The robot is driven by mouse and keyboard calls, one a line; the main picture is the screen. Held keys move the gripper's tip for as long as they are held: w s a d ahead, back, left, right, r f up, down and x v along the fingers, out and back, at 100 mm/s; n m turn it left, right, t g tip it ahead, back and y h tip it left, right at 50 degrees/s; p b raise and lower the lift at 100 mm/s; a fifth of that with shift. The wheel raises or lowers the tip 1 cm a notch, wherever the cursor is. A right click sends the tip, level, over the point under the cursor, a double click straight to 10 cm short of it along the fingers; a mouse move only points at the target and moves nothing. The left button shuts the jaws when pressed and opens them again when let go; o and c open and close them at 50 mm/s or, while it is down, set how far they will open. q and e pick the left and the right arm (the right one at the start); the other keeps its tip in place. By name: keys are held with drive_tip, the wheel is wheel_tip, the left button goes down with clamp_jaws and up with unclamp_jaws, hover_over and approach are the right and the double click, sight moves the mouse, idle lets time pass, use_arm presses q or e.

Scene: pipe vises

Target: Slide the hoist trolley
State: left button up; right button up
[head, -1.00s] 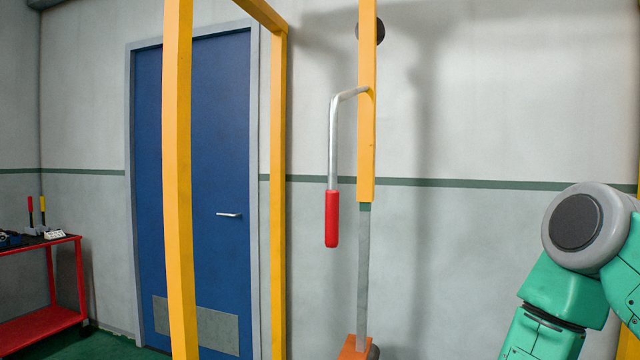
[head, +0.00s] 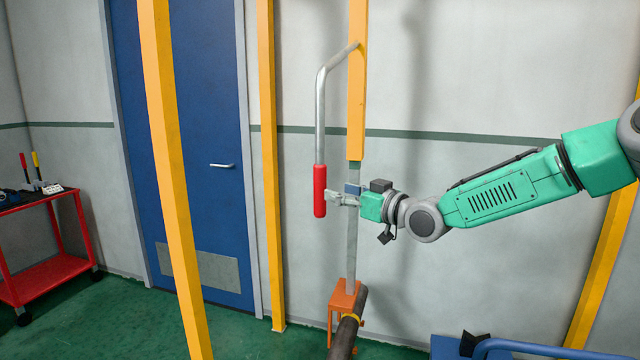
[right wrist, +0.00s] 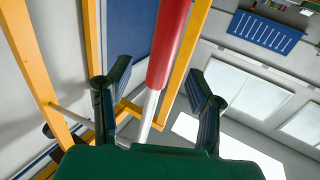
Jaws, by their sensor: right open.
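A bent grey handle bar (head: 321,110) with a red grip (head: 320,191) hangs from a yellow vertical bar (head: 357,85), which I take to be part of the hoist trolley. My right gripper (head: 331,198) is at the red grip, coming from the right. In the right wrist view the open fingers of my right gripper (right wrist: 162,80) stand on either side of the handle, with the red grip (right wrist: 168,48) between and beyond them. I cannot tell whether a finger touches it. The trolley itself is not clearly seen. My left gripper is out of view.
Yellow posts (head: 172,170) stand to the left, before a blue door (head: 205,120). A red cart (head: 50,270) stands far left. The floor between is clear.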

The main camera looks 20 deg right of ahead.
sight(321, 186)
drive_tip(key=p+x, duration=0.1)
drive_tip(key=x, duration=0.4)
drive_tip(key=shift+w+a, duration=0.2)
drive_tip(key=shift+w, duration=0.15)
drive_tip(key=shift+w+a+r, duration=0.1)
drive_tip(key=shift+w+a, duration=0.3)
drive_tip(key=shift+a, duration=0.2)
drive_tip(key=shift+d, duration=0.4)
clamp_jaws()
